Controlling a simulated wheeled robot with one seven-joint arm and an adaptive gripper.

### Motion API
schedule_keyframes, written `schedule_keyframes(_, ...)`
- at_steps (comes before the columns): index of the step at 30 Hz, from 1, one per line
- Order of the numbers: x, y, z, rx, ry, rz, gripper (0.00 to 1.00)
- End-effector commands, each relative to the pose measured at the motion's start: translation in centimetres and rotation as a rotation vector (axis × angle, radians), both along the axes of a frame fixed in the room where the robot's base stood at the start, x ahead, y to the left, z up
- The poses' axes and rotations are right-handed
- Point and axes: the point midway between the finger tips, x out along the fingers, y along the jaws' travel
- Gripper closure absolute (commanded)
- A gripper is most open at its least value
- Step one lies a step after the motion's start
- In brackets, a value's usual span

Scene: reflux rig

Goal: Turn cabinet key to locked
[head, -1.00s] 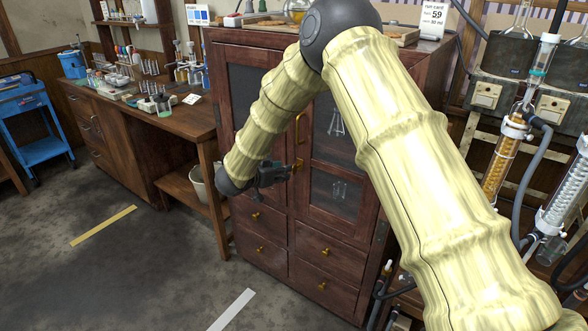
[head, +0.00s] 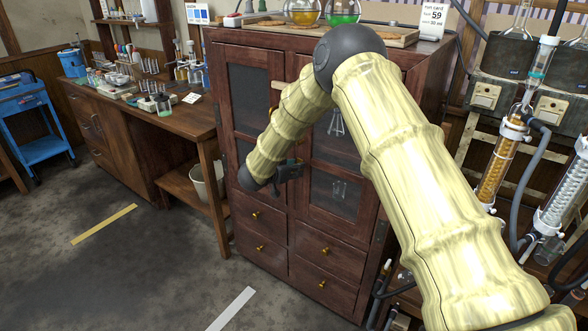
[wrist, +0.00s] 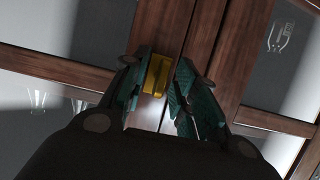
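The dark red-brown cabinet (head: 322,232) has glass doors above and drawers below. A brass key piece (wrist: 157,75) shows in the wrist view on the wooden door stile where the two doors meet. My gripper (wrist: 165,80) has its two teal fingers on either side of the brass piece. The left finger lies close beside it, and a gap shows between it and the right finger. In the head view my gripper (head: 290,171) is at the cabinet front, above the drawers, and it hides the key there. The key's turn angle is hard to tell.
Glass flasks (head: 341,12) stand on the cabinet top beside a white card (head: 432,20). A wooden bench (head: 150,115) with glassware is to the left. Glass columns (head: 500,165) and tubing stand to the right. The floor before the cabinet is clear.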

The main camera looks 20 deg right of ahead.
Motion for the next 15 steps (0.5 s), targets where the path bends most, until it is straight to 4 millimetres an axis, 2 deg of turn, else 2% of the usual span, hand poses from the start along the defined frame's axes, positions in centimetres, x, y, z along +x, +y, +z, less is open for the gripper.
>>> schedule_keyframes(1, 0.00, 0.01, 0.00, 0.000, 0.000, 0.000, 0.81)
schedule_keyframes(4, -0.01, 0.02, 0.00, 0.000, 0.000, 0.000, 1.00)
schedule_keyframes(15, 0.01, 0.07, -0.03, 0.010, -0.013, 0.002, 1.00)
